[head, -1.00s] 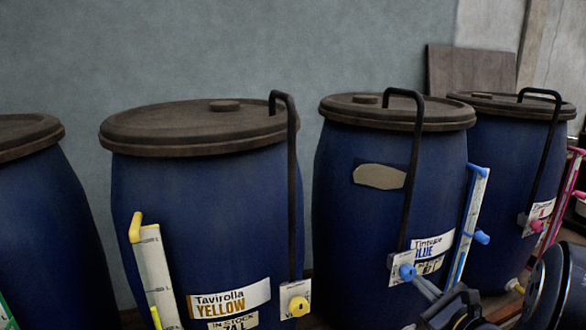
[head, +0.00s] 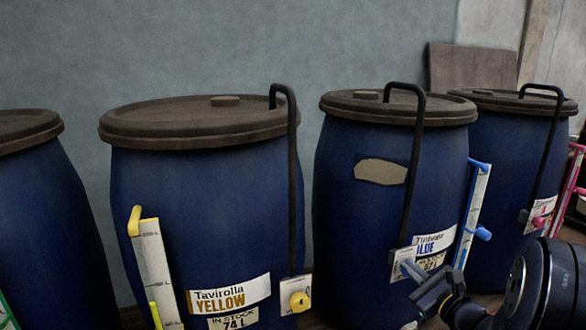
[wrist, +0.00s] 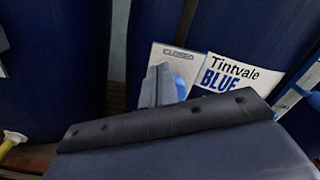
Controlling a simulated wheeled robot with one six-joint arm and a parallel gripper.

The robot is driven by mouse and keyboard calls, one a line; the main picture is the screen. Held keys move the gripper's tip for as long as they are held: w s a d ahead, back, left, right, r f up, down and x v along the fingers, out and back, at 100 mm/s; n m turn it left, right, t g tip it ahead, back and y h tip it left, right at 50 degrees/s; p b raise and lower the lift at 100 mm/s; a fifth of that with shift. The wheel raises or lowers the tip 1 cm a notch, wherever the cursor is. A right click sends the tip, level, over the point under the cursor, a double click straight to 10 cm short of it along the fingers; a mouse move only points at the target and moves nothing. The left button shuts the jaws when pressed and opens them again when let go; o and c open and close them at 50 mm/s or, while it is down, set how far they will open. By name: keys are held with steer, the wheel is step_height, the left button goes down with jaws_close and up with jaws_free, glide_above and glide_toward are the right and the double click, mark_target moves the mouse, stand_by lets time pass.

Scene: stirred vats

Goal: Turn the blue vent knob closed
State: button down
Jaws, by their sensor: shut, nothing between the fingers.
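The blue vent knob (wrist: 181,89) sits on a white plate (wrist: 165,62) marked "CLOSED", on the front of the blue barrel labelled Tintvale BLUE (wrist: 232,76). In the wrist view the knob shows just right of my fingers and is partly hidden by them. My gripper (wrist: 158,75) is shut and empty, its tips in front of the plate. In the head view my gripper (head: 410,268) reaches in from the lower right and overlaps the knob. I cannot tell whether the fingers touch it or which way it is turned.
A black pipe (head: 412,165) rises from the plate to the barrel's lid. A blue-ended gauge (head: 472,215) stands right of the label. The barrel with the yellow knob (head: 299,301) is to the left, another barrel (head: 500,160) to the right.

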steer(key=shift+d+f+b, duration=0.15)
steer(key=shift+f+b, duration=0.1)
steer(key=shift+b, duration=0.2)
stand_by(0.3)
steer(key=shift+d+r+b, duration=0.1)
steer(key=shift+d+b, duration=0.1)
steer(key=shift+b, duration=1.15)
steer(key=shift+r, duration=0.2)
steer(key=shift+r+b+v, duration=0.15)
steer(key=shift+v, duration=1.3)
steer(key=shift+r+b+v, duration=0.1)
steer(key=shift+b+v, duration=0.05)
steer(key=shift+v, duration=1.3)
steer(key=shift+s+a, duration=0.1)
steer(key=shift+a, duration=0.1)
